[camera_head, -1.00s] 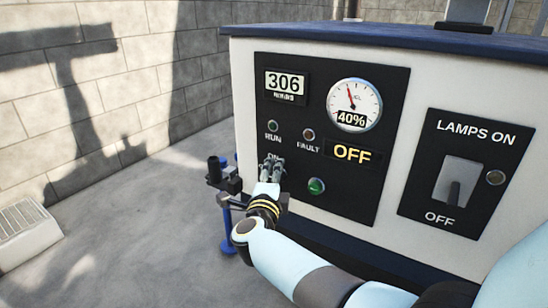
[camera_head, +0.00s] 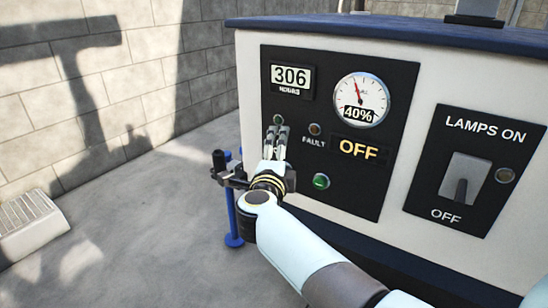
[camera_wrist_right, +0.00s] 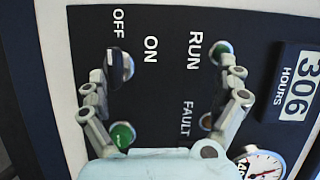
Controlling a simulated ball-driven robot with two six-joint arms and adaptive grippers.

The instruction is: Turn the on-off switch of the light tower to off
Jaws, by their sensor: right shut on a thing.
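The light tower's dark control panel (camera_head: 345,195) stands ahead, with a yellow OFF readout (camera_head: 358,149) and a green button (camera_head: 321,181). My right gripper (camera_head: 276,133) is at its left side, covering the RUN and ON labels in the head view. In the right wrist view the black on-off switch (camera_wrist_right: 120,66) sits beside the ON and OFF labels, close to one finger. My right gripper (camera_wrist_right: 166,83) is shut on this switch, though its fingers look well apart there. The knob's exact setting is hard to tell. My left gripper is out of view.
A LAMPS ON/OFF panel with a grey lever (camera_head: 463,188) is at the right. A blue post (camera_head: 233,218) stands left of my right gripper. A pale block wall (camera_head: 60,110) and a vented box (camera_head: 28,225) are at the left, with clear floor between.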

